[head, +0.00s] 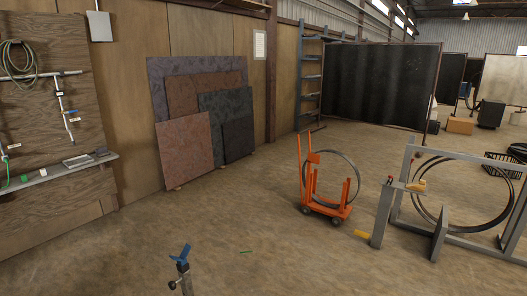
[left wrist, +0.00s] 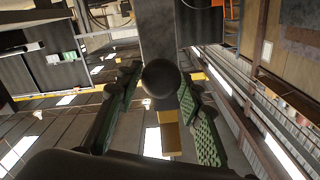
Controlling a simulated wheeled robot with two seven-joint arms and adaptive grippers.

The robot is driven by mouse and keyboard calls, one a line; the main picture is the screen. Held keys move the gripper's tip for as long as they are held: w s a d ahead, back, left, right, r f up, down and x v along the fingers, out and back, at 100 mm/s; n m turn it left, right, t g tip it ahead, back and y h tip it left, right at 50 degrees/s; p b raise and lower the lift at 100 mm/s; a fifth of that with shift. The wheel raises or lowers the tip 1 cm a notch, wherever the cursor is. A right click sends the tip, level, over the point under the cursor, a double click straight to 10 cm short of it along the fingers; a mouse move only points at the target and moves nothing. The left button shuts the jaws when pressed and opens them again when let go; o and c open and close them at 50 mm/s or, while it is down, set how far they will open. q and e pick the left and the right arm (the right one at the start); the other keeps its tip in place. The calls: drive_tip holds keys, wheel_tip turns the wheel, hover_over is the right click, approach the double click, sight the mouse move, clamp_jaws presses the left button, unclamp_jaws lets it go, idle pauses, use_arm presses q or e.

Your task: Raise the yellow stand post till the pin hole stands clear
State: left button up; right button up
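A stand post (head: 184,280) with a blue forked head (head: 180,254) and a small side knob (head: 173,285) rises at the bottom of the head view; its lower part is cut off. No pin hole shows clearly. In the left wrist view my left gripper (left wrist: 159,80) has its two green-padded fingers apart. A dark round knob (left wrist: 160,78) shows between the fingertips, in front of a grey upright part (left wrist: 165,30). I cannot tell whether the fingers touch the knob. A yellow block (left wrist: 169,132) shows between the fingers; its depth is unclear. My right gripper is not in view.
An orange cart (head: 325,208) holding a ring stands mid-floor. A grey frame (head: 438,245) with large hoops stands at the right. A yellow piece (head: 362,234) lies by its foot. Colored sheets (head: 185,145) lean on the wall. Floor around the post is mostly clear.

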use_arm(q)
drive_tip(key=shift+o, duration=1.2)
drive_tip(key=shift+f, duration=0.1)
drive_tip(key=shift+a, duration=0.1)
drive_tip(key=p+v, duration=0.2)
drive_tip(key=v, duration=0.5)
drive_tip(key=shift+p, duration=0.4)
